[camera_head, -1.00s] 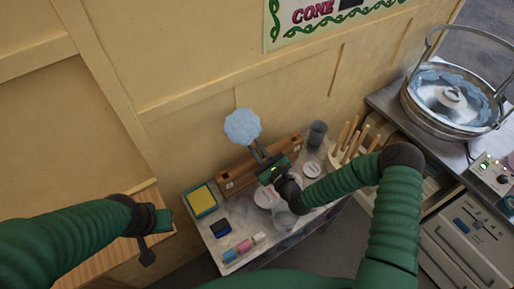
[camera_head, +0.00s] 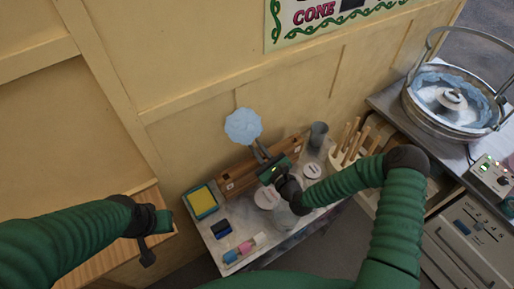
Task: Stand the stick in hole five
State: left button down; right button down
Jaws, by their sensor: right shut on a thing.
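A pale blue ball of candy floss (camera_head: 242,127) stands above the brown wooden rack (camera_head: 230,185) at the back of the small table. My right gripper (camera_head: 260,151) reaches over the rack and is shut just below the floss, on its stick. The stick is mostly hidden by the floss and fingers, and I cannot tell whether its lower end is in a hole. Small white labels show on the rack's front, too small to read. The rack's middle is hidden by my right gripper. My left gripper (camera_head: 148,250) hangs over the wooden surface at the left, away from the rack; its jaws are unclear.
A yellow sponge in a blue tray (camera_head: 201,201), a dark blue box (camera_head: 221,228) and pink, white and blue items (camera_head: 245,246) lie at the table's left. A grey cup (camera_head: 317,134) and a holder of sticks (camera_head: 350,145) stand right. The floss machine (camera_head: 452,100) is farther right.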

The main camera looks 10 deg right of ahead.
jog(key=shift+f, duration=0.1)
jog(key=shift+f+b, duration=1.05)
jog(key=shift+b, duration=0.05)
jog(key=c, duration=1.4)
grip_release()
jog(key=shift+o, duration=0.2)
jog(key=shift+w+d, duration=0.25)
jog(key=shift+d, duration=0.5)
jog(key=shift+w+d+b, duration=0.2)
jog(key=shift+d+b, duration=0.2)
jog(key=shift+d, duration=0.4)
